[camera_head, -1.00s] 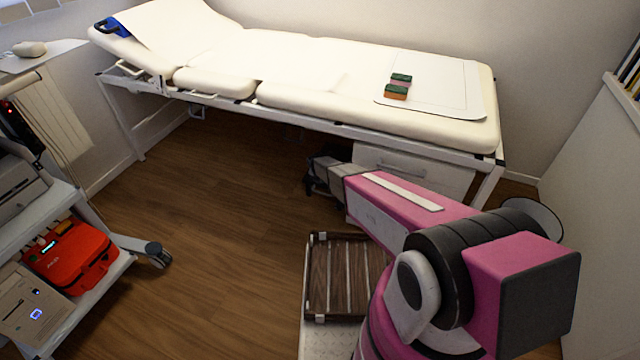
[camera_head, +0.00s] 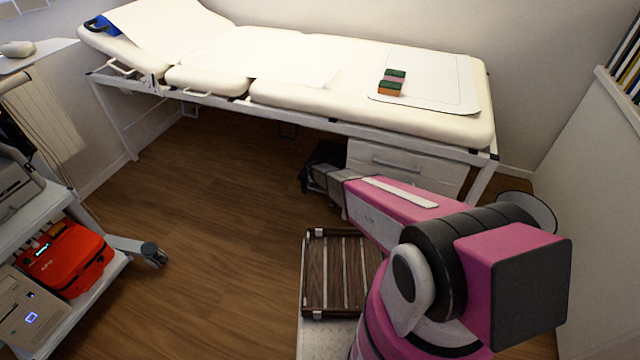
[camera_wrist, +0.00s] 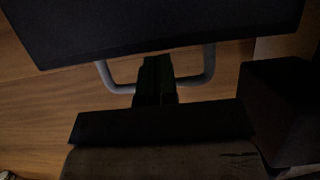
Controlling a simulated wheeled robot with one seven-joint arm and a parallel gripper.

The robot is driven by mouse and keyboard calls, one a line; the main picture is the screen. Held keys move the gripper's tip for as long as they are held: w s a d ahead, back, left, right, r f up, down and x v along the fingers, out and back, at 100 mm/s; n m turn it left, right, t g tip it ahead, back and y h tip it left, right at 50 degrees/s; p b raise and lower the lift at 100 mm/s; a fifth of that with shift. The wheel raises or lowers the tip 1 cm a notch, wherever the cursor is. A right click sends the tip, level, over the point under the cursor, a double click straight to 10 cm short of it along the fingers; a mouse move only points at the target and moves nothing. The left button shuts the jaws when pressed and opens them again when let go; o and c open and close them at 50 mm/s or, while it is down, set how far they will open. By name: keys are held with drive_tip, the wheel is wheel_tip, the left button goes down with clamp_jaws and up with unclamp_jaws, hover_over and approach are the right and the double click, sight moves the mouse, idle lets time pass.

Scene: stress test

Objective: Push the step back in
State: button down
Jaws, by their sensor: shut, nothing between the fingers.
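A dark, flat panel (camera_wrist: 150,30), which looks like the step, spans the top of the wrist view. Grey bent tubing (camera_wrist: 207,68) comes out below its edge on both sides of my gripper. My gripper (camera_wrist: 157,65) is shut and empty, with its fingers pointing at the panel's near edge; I cannot tell if they touch it. In the head view a dark shape (camera_head: 325,153) under the couch, just beyond my gripper (camera_head: 306,184), may be the same step. My arm hides part of that area.
The cream examination couch (camera_head: 370,98) stands above, with several coloured sponges (camera_head: 391,83) on it. A white drawer cabinet (camera_head: 405,165) is under its right end. A cart with a red case (camera_head: 68,258) stands left. Wooden floor (camera_head: 200,220) left of my arm is clear.

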drive_tip(key=w, duration=0.1)
drive_tip(key=w+d, duration=0.1)
drive_tip(key=w, duration=0.3)
drive_tip(key=shift+d, duration=0.35)
drive_tip(key=shift+s+r, duration=0.1)
drive_tip(key=shift+r, duration=0.05)
